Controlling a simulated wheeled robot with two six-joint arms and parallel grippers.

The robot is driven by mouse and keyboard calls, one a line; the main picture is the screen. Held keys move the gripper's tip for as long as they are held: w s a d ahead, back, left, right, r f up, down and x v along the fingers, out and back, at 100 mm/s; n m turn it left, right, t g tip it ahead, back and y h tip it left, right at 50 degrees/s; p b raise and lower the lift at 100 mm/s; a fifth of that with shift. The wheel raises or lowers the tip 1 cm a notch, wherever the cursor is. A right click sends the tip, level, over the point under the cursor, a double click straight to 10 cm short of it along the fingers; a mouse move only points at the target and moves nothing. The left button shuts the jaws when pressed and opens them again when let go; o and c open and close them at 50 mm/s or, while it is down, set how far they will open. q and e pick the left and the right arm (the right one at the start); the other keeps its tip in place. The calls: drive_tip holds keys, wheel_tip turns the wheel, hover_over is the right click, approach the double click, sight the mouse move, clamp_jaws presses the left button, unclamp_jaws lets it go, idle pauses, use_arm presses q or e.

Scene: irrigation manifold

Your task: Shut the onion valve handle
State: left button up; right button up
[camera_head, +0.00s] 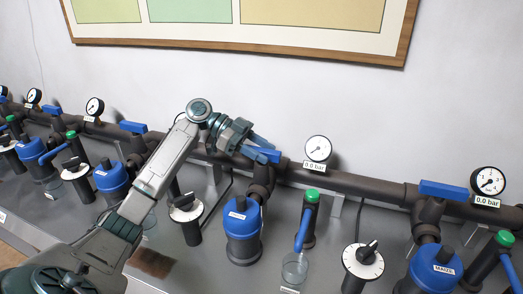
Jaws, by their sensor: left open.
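My left gripper (262,146) is open at the pipe in the middle of the head view. Its fingers are at a blue valve handle (264,156) and hide part of it; I cannot tell whether they touch it. The visible part of this handle lies roughly along the pipe. Below it is a blue canister (243,228) whose small label is too small to read, so I cannot confirm that it is the onion valve. My right gripper is not in view.
The dark pipe (360,184) carries other blue handles (443,190), (132,127) along its length. A gauge (318,148) reading 0.0 bar stands right of my gripper. Green-topped taps (311,205) and dial posts (363,262) stand in front. A canister labelled MAIZE (434,272) is at right.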

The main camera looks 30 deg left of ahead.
use_arm(q)
drive_tip(key=shift+a+r, duration=0.1)
drive_tip(key=shift+a, duration=0.15)
drive_tip(key=b+v, duration=0.2)
drive_tip(key=v, duration=0.8)
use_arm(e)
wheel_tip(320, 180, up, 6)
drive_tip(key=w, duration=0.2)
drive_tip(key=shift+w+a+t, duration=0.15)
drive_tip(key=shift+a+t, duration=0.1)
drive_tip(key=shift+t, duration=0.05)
use_arm(q)
drive_tip(key=shift+a+r, duration=0.1)
drive_tip(key=shift+r, duration=0.1)
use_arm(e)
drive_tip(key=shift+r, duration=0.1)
use_arm(q)
wheel_tip(320, 180, up, 7)
drive_tip(key=p, duration=0.4)
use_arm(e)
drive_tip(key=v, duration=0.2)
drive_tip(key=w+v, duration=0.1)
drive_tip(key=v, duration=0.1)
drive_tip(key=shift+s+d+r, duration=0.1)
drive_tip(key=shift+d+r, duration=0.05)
use_arm(q)
drive_tip(key=shift+f, duration=0.2)
